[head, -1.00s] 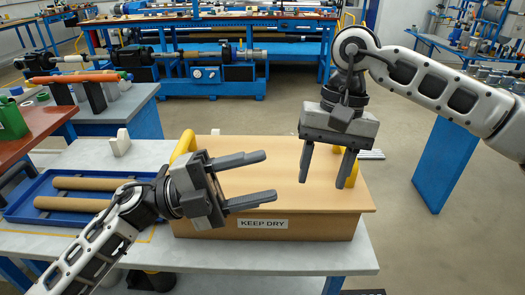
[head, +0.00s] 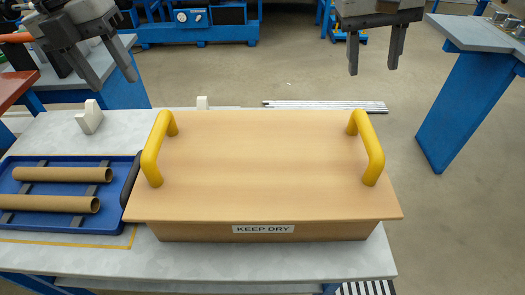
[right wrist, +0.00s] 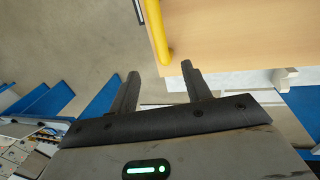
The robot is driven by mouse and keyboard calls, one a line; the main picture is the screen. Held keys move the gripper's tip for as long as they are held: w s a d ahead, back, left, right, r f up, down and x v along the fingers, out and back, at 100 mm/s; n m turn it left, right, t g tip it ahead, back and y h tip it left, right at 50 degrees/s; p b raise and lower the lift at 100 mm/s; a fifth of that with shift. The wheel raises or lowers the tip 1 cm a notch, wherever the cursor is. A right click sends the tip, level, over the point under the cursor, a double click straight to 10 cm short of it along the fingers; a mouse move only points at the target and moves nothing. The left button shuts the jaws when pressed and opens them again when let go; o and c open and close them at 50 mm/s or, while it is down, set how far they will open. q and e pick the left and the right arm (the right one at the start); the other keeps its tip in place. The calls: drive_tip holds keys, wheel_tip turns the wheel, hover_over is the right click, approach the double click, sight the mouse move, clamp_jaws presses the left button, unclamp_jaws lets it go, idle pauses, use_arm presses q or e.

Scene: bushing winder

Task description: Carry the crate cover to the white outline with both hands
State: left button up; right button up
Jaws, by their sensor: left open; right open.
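The crate cover (head: 260,165) is a flat light-wood lid lying on the crate (head: 190,232), with a "KEEP DRY" label on the front. It has a left yellow handle (head: 152,158) and a right yellow handle (head: 372,155). My left gripper (head: 114,84) is open and empty, up and left of the left handle. My right gripper (head: 372,70) is open and empty, above the right handle in the picture. In the right wrist view its fingers (right wrist: 160,70) are apart from the yellow handle (right wrist: 158,35), near the cover's edge. I see no white outline.
A blue tray (head: 60,222) with two brown tubes stands left of the crate inside a yellow outline. A dark oblong thing (head: 131,180) lies between them. White brackets (head: 90,118) and thin metal rods (head: 325,106) are behind. A blue-legged bench (head: 465,110) stands right.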

sight(152, 135)
use_arm(q)
drive_tip(key=d+f, duration=0.1)
drive_tip(key=f, duration=0.4)
drive_tip(key=d+f, duration=0.1)
drive_tip(key=f, duration=0.4)
drive_tip(key=d+f, duration=0.1)
drive_tip(key=f, duration=0.4)
drive_tip(key=shift+d+f, duration=0.1)
drive_tip(key=shift+f, duration=0.25)
use_arm(e)
drive_tip(key=d+f, duration=0.1)
drive_tip(key=f, duration=0.4)
drive_tip(key=d+f, duration=0.1)
drive_tip(key=f, duration=0.4)
drive_tip(key=d+f, duration=0.1)
drive_tip(key=f, duration=0.4)
drive_tip(key=shift+f, duration=0.35)
use_arm(q)
drive_tip(key=c, duration=1)
use_arm(e)
drive_tip(key=c, duration=1)
use_arm(q)
clamp_jaws()
use_arm(e)
clamp_jaws()
use_arm(q)
drive_tip(key=shift+r, duration=0.1)
use_arm(e)
drive_tip(key=shift+r, duration=0.1)
